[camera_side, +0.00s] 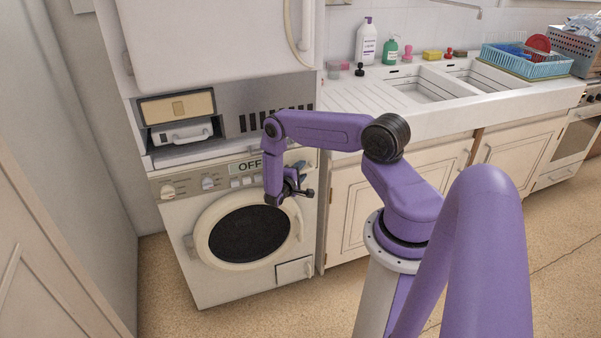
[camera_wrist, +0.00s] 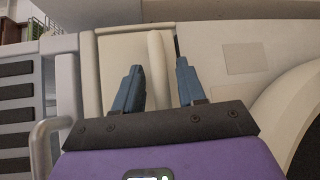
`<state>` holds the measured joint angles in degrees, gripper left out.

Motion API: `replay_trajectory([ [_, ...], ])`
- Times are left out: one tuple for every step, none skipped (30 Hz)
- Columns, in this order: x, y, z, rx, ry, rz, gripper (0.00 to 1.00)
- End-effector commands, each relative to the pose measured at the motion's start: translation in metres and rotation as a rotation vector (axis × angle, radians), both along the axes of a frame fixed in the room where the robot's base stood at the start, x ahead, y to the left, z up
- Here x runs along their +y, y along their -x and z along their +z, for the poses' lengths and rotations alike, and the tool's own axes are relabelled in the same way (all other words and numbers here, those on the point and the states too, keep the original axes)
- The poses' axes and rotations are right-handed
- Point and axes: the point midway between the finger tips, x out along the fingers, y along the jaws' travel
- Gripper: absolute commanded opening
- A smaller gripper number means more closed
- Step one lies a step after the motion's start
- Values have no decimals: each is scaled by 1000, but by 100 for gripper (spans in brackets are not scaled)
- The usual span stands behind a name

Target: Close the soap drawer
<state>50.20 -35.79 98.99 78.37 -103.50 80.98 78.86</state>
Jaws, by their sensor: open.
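The washing machine (camera_side: 230,285) stands at the left of the side view. In the wrist view, turned sideways, a cream block with a raised bar at its right edge, apparently the soap drawer (camera_wrist: 157,48), lies beyond my fingers. How far it sticks out, I cannot tell. My gripper (camera_side: 304,180) is at the machine's upper right front, just right of the OFF display, and hides much of that spot. In the wrist view my gripper (camera_wrist: 159,66) is open, with its blue fingers apart and the bar appearing between them. Contact cannot be judged.
The round door (camera_side: 250,233) is closed below my gripper. Above the machine are a dark slotted vent (camera_side: 275,118) and a compartment with a white handled item (camera_side: 183,134). The sink counter (camera_side: 372,95) and its cupboards (camera_side: 375,185) stand right. The floor in front is clear.

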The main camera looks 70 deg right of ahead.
Motion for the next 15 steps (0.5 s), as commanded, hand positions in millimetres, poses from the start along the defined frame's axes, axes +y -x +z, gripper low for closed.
replay_trajectory([
  [-1,0,0,-1,1,-2,41],
  [0,0,0,-1,1,-2,41],
  [0,1,0,0,1,-2,41],
  [0,1,0,0,1,-2,41],
  [0,1,0,0,1,-2,41],
  [0,1,0,0,1,-2,41],
  [0,1,0,0,1,-2,41],
  [0,1,0,1,1,-2,41],
  [1,1,0,1,1,-2,41],
  [2,1,0,1,1,-1,41],
  [3,0,0,1,1,-1,41],
  [6,0,1,2,1,1,41],
  [9,0,1,1,1,2,41],
  [12,-1,2,2,1,2,41],
  [18,-1,2,3,1,3,41],
])
